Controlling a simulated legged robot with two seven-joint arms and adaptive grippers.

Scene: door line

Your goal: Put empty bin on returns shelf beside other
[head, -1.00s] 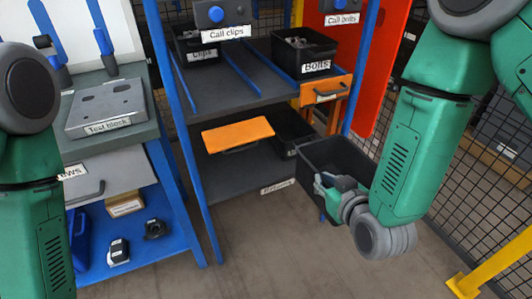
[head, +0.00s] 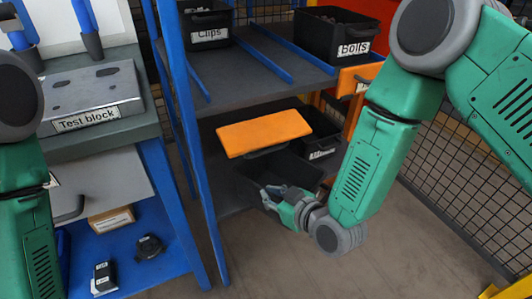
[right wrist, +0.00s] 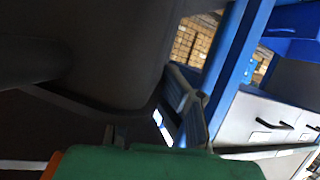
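The empty black bin (head: 292,172) is at the front of the lower shelf (head: 224,190), partly under an orange panel (head: 262,132). My right gripper (head: 270,195) is shut on its near wall. Another black bin (head: 321,132) with a white label stands on that shelf, behind and to the right of the held bin. I cannot tell whether the held bin touches the shelf. In the right wrist view a large dark surface fills the left, and a gripper finger (right wrist: 195,118) shows near the middle. My left gripper is out of view.
The upper shelf holds a Clips bin (head: 205,22) and a Bolts bin (head: 335,32). A blue post (head: 190,130) edges the rack's left side. A bench with a test block (head: 95,95) stands left. Mesh fence (head: 455,180) is at right; the front floor is clear.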

